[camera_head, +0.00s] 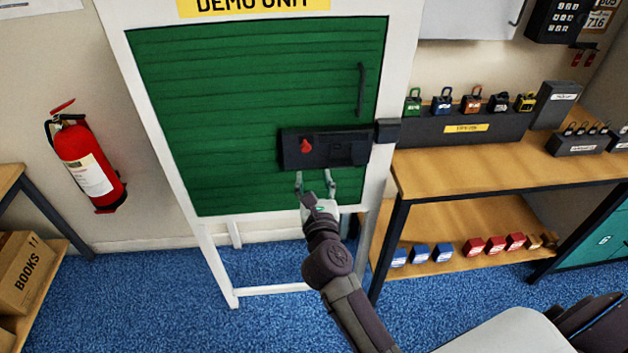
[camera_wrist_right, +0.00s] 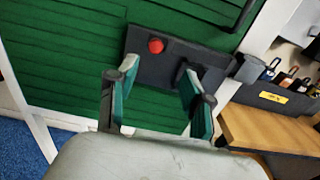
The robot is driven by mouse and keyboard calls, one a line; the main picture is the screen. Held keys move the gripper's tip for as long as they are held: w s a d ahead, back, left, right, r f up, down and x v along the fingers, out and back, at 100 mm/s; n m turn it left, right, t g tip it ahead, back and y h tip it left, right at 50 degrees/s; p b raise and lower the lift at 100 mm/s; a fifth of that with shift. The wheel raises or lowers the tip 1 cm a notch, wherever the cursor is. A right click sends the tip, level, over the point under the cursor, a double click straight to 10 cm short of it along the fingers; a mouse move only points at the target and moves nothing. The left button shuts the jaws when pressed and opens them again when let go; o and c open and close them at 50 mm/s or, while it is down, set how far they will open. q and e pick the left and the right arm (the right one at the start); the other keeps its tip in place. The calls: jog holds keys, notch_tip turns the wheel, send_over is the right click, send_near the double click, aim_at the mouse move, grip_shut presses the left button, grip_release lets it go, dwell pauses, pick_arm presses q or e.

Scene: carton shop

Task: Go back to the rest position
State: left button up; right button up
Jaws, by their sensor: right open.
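My right gripper (camera_head: 315,180) is open and empty, just below the dark latch panel (camera_head: 325,149) on the green door (camera_head: 240,90). Its spread fingers also show in the right wrist view (camera_wrist_right: 155,95), with the panel beyond them. A red knob (camera_head: 305,146) sits on the left part of the panel. No object shows between the fingers. My left gripper is not in view.
A wooden bench (camera_head: 480,172) with several padlocks on a dark rack (camera_head: 460,128) stands right of the door. A fire extinguisher (camera_head: 88,165) hangs on the left wall. A BOOKS carton (camera_head: 25,270) sits at lower left. Blue carpet (camera_head: 180,310) lies open before the door.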

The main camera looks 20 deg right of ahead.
dwell(0.3)
